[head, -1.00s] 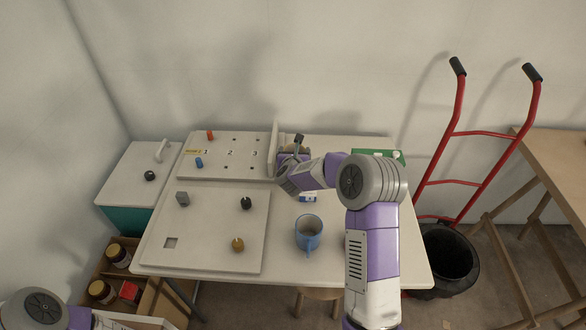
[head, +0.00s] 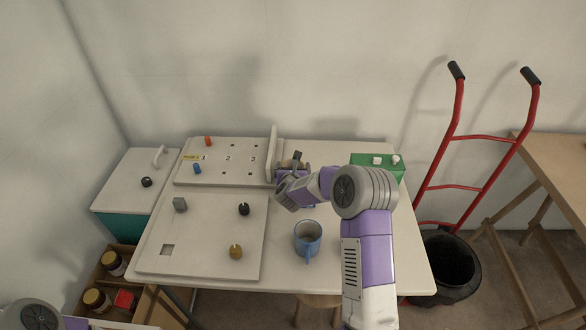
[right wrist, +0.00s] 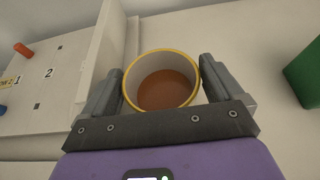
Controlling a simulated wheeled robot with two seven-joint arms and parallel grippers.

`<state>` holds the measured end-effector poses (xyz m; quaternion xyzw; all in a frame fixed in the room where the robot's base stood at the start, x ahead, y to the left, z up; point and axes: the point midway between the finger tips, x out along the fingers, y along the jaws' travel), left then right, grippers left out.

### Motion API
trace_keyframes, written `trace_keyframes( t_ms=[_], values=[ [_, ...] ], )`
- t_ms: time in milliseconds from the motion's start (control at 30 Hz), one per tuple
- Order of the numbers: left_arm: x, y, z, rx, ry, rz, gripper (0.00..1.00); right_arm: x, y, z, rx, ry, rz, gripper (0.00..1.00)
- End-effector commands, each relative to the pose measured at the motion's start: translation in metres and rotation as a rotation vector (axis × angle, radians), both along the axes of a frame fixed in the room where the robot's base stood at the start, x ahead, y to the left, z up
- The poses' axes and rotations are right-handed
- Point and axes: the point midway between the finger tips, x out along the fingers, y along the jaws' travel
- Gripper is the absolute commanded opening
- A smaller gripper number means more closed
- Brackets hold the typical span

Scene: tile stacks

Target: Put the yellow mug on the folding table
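The yellow mug (right wrist: 162,82) shows in the right wrist view with a yellow rim, a pale inner wall and a brown inside. It stands upright between the two fingers of my right gripper (right wrist: 162,78). The fingers are wide apart, one on each side close to the mug; I cannot tell whether they touch it. In the head view my right gripper (head: 293,168) is at the back of the white table, beside an upright panel, and largely hides the mug. A wooden table (head: 562,165) with slanted legs, seemingly the folding table, stands at the far right. My left gripper is out of view.
A blue mug (head: 307,240) stands near the front of the white table (head: 385,225). A green box (head: 378,168) is at its back right. Boards with knobs and pegs fill its left. A red hand truck (head: 460,135) and a black bin (head: 450,262) stand between the tables.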

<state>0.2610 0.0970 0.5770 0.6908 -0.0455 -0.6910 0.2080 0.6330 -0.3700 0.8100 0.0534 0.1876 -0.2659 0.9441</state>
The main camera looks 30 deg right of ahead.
Motion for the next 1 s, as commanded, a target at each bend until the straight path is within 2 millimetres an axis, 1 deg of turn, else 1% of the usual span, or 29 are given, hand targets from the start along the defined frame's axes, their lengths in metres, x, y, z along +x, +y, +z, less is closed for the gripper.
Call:
trace_keyframes(
  t_ms=[267, 400, 567, 800, 1000],
  values=[
    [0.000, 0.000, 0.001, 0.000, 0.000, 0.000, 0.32, 0.000, 0.000, 0.001, 0.000, 0.000, 0.000, 1.00],
    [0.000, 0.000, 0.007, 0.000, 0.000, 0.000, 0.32, -0.002, 0.002, 0.006, 0.000, 0.000, 0.001, 1.00],
    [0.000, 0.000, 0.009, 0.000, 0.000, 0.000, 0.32, -0.022, 0.014, 0.016, 0.001, 0.000, 0.002, 1.00],
    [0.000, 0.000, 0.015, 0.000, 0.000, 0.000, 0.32, -0.061, 0.038, 0.035, 0.000, 0.000, 0.001, 1.00],
    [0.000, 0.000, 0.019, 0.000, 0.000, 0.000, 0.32, -0.085, 0.053, 0.046, 0.000, 0.000, 0.001, 1.00]
  ],
)
